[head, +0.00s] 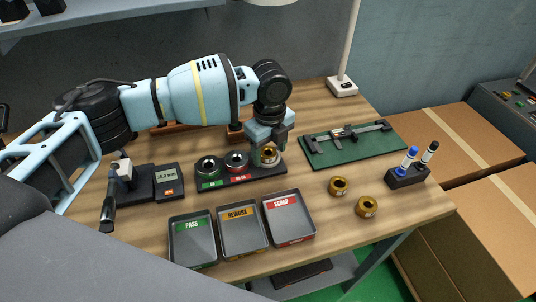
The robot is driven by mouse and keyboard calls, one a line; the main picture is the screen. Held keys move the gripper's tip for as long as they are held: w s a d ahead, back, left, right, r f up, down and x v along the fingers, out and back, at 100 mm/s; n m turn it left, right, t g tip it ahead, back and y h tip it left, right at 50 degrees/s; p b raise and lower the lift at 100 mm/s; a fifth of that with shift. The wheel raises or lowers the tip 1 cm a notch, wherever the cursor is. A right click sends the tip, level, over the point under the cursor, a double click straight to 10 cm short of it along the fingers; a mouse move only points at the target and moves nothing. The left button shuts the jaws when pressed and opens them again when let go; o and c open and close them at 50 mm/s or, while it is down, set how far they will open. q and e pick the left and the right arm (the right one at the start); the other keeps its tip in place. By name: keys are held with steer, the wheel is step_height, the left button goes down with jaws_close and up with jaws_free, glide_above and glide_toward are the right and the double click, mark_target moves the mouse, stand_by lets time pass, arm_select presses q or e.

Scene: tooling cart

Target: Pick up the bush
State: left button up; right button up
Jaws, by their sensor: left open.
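A brass bush (268,156) sits at the right end of a black gauge stand (240,178), partly hidden by my left gripper. Two more brass bushes stand on the bare table to the right, one (338,187) nearer the stand and one (367,207) nearer the front edge. My left gripper (273,146) is open and points down just above and behind the bush on the stand. I cannot tell whether its fingers touch that bush. My right gripper is not in view.
Beside that bush the stand holds a green-marked ring (208,167) and a red-marked ring (236,161). In front are PASS (192,257), REWORK (243,249) and SCRAP (290,236) trays. A caliper (345,133) on a green mat and a marker holder (407,177) are right.

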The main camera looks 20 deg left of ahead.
mark_target(271, 155)
arm_select(q)
steer(key=c, duration=1.2)
steer(key=shift+c, duration=0.2)
steer(key=shift+r, duration=0.1)
steer(key=shift+r, duration=0.4)
steer(key=r, duration=0.2)
steer(key=shift+s+d+r, duration=0.25)
steer(key=shift+s+r, duration=0.05)
steer(key=shift+r, duration=0.05)
steer(key=s+d+r, duration=0.1)
steer(key=s+d, duration=0.7)
steer(key=s, duration=0.4)
steer(key=shift+s+d+r+p, duration=0.15)
steer(key=shift+s+r+p, duration=0.05)
steer(key=shift+s+p, duration=0.2)
